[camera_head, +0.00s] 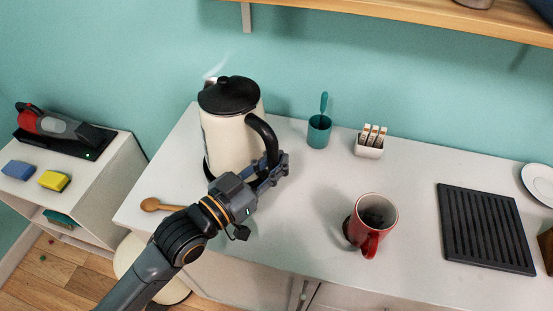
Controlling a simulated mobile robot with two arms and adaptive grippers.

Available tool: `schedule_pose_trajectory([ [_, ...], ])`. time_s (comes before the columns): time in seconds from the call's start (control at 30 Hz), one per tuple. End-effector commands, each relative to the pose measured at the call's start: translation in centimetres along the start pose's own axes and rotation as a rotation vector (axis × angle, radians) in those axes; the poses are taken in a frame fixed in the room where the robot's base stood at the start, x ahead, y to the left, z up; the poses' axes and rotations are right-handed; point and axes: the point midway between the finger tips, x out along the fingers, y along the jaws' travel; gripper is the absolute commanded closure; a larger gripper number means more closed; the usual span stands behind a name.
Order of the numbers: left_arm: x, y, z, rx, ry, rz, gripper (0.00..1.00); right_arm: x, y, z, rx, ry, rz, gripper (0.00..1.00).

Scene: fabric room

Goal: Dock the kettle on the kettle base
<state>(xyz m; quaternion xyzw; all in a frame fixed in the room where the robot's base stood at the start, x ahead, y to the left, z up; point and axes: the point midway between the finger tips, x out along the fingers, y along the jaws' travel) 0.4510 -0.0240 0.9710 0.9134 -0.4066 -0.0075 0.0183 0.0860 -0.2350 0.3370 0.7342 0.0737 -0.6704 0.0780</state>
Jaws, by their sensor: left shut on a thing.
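The kettle (226,138) is cream with a black lid and a black handle. It stands upright at the left part of the white counter, with steam over its lid. My left gripper (275,170) is at the lower end of the handle, on the kettle's right side, and is shut on it. A dark edge, which looks like the kettle base (206,171), shows at the kettle's lower left. The kettle and my gripper hide most of it, so I cannot tell whether the kettle is seated on it. My right gripper is not in view.
A red mug (386,215) stands right of my gripper. A wooden spoon (160,205) lies near the counter's left edge. Behind are a teal cup (319,131) and a small white holder (369,149). A black ribbed mat (486,228) lies right. The counter between mug and mat is clear.

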Motion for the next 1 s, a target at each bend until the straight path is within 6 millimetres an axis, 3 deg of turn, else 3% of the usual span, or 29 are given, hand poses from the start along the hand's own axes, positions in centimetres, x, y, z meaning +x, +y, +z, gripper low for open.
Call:
schedule_pose_trajectory([
  [0.2,0.0,0.0,0.1,0.005,0.008,0.0,1.0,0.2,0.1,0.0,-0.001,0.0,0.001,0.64],
  [0.23,0.0,0.0,0.1,0.004,0.007,0.0,0.83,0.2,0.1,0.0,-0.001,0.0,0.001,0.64],
  [0.3,0.0,0.0,0.1,0.004,0.007,0.0,0.7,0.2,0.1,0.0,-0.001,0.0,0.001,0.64],
  [0.67,-0.3,0.0,0.7,-0.005,-0.009,0.0,0.7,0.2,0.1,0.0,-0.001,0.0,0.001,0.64],
  [1.0,-2.9,0.0,0.5,-0.002,-0.004,0.0,0.7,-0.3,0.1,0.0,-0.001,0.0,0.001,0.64],
])
